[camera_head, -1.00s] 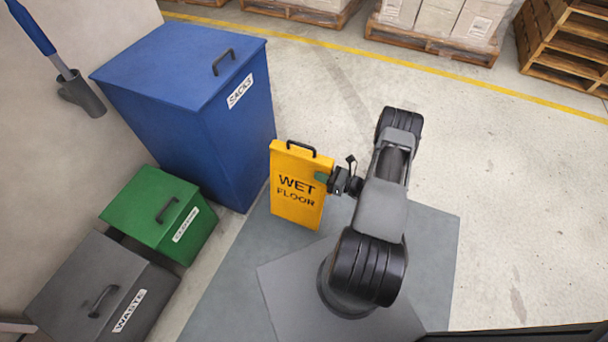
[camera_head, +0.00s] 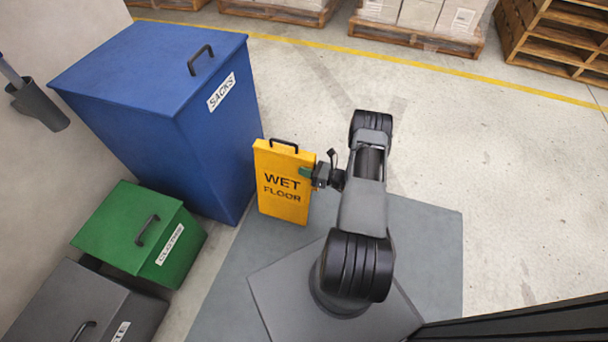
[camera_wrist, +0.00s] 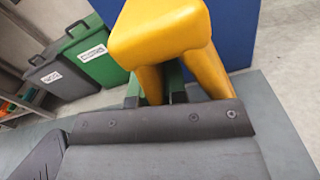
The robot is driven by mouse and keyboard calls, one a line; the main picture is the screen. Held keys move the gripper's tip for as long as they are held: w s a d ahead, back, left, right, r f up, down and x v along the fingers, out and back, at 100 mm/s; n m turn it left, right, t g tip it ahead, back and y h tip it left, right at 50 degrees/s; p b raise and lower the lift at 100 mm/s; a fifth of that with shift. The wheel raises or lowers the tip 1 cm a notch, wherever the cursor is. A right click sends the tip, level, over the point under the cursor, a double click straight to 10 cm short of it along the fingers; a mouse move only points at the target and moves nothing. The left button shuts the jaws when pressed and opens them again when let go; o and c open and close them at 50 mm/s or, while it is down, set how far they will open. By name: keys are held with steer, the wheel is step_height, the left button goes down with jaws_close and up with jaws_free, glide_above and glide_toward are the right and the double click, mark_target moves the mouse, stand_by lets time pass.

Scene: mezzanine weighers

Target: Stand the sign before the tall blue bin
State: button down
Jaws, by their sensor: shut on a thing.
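The yellow "WET FLOOR" sign (camera_head: 283,196) with a dark top handle is upright in the head view, close to the right side of the tall blue bin (camera_head: 170,105) labelled SACKS. My gripper (camera_head: 312,174) is shut on the sign's right edge, near its upper half. In the wrist view the sign (camera_wrist: 160,30) fills the top middle, between the green fingertips of my gripper (camera_wrist: 157,92), with the blue bin (camera_wrist: 237,35) behind it. I cannot tell whether the sign's foot touches the floor.
A green bin (camera_head: 125,225) and a grey waste bin (camera_head: 60,305) stand left, below the blue bin. Loaded pallets (camera_head: 415,35) and stacked empty pallets (camera_head: 555,40) line the back beyond a yellow floor line (camera_head: 450,70). Open floor (camera_head: 480,160) lies to the right.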

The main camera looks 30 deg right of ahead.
steer(key=shift+w+f+b, duration=0.15)
steer(key=shift+f+b, duration=0.3)
steer(key=shift+f, duration=0.4)
steer(key=shift+w+f+b, duration=0.1)
steer(key=shift+f+b, duration=0.35)
steer(key=shift+f, duration=0.5)
steer(key=c, duration=1.2)
jaws_free()
steer(key=shift+o, duration=0.2)
